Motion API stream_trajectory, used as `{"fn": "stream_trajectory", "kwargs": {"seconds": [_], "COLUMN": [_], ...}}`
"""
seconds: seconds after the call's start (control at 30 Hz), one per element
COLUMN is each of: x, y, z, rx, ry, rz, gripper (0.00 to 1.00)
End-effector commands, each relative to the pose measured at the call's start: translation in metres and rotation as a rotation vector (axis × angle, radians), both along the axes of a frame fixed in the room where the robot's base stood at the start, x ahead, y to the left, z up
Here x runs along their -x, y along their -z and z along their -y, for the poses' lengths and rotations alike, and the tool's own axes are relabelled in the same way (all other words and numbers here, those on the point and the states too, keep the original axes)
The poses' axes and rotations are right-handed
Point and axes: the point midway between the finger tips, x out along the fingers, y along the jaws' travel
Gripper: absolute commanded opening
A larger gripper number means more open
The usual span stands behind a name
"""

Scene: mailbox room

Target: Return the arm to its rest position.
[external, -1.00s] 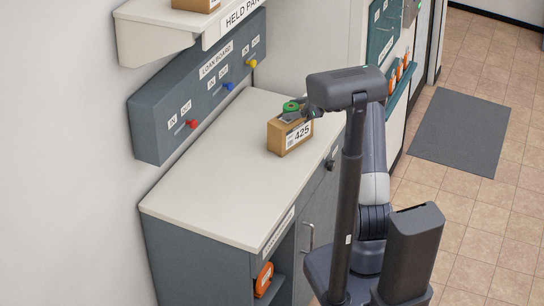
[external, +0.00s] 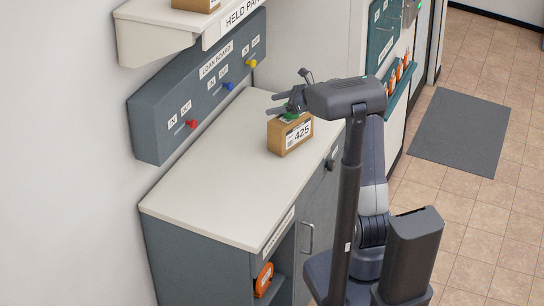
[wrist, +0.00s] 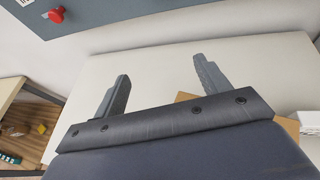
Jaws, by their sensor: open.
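My gripper (external: 273,104) is open and empty, raised above and beside a brown box labelled 425 (external: 283,142) on the counter. In the wrist view the two fingers of my gripper (wrist: 162,70) stand wide apart with only bare countertop between them. A green item (external: 290,117) sits on top of the box, partly hidden behind the gripper. In the wrist view a part of the box (wrist: 289,127) shows behind the gripper mount.
The pale countertop (external: 215,190) is mostly clear. The loan board (external: 205,90) with red, blue and yellow knobs hangs on the wall to the left. A shelf (external: 160,35) juts out above it. An orange item (external: 264,279) sits in the cabinet's open compartment.

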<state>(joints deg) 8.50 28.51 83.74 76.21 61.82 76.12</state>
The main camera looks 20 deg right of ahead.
Motion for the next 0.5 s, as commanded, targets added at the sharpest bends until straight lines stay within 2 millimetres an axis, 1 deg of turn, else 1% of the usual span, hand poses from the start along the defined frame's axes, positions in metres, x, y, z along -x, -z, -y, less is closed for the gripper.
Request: {"fn": "stream_trajectory", "kwargs": {"seconds": [0.03,0.1,0.5], "x": [0.006,0.013,0.061], "y": [0.008,0.014,0.054], "z": [-0.009,-0.018,-0.070], "rx": [-0.002,-0.001,0.000], "ry": [-0.011,-0.023,-0.094], "rz": [-0.001,-0.001,-0.002], "gripper": [0.71,0.71,0.71]}}
